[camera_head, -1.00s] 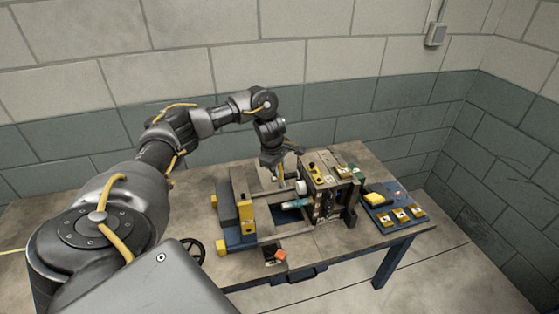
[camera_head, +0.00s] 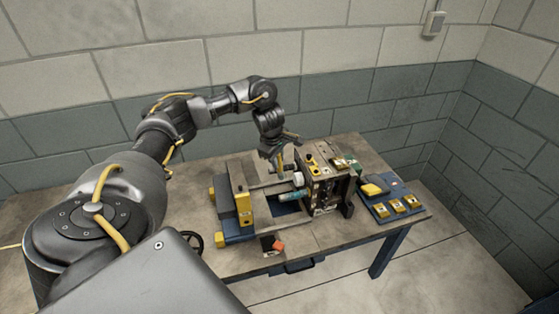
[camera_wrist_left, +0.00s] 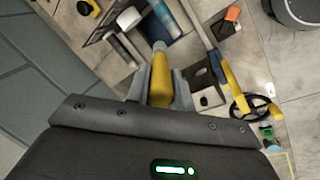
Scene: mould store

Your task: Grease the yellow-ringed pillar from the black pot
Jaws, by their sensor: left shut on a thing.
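My left gripper (camera_head: 279,158) is shut on a yellow-handled tool with a grey tip (camera_wrist_left: 160,85), which points down over the mould (camera_head: 322,192). The wrist view shows the fingers (camera_wrist_left: 160,92) on both sides of the handle. A teal cylinder (camera_head: 292,196) and a white round part (camera_head: 298,179) lie just below and right of the tool in the head view. I cannot make out a yellow ring on a pillar, nor whether the tip touches anything. My right gripper is not in view.
A blue tray (camera_head: 391,196) with several yellow pieces lies at the right. A black handwheel (camera_head: 194,243) is at the left front. The tabletop (camera_head: 345,233) is bare at front right.

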